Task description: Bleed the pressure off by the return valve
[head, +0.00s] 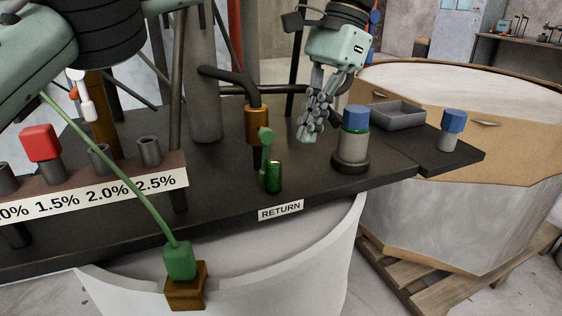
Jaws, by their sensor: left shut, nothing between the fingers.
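The RETURN label (280,210) is on the front edge of the dark bench. Behind it, a brass fitting (257,126) sits on a bent dark pipe, with a small green handle (265,141) and a green cylinder (274,177) below. A long thin green lever (120,180) slants down to a green block on a brass body (186,287) at the drum's rim. I cannot tell which of these is the return valve. My right gripper is out of view.
A blue-capped container (355,118) stands close right of the gripper. A grey tray (398,115) and another blue-capped piece (453,122) are farther right. A rack with percent labels (100,197) and a red cap (40,142) is at left. The front bench strip is clear.

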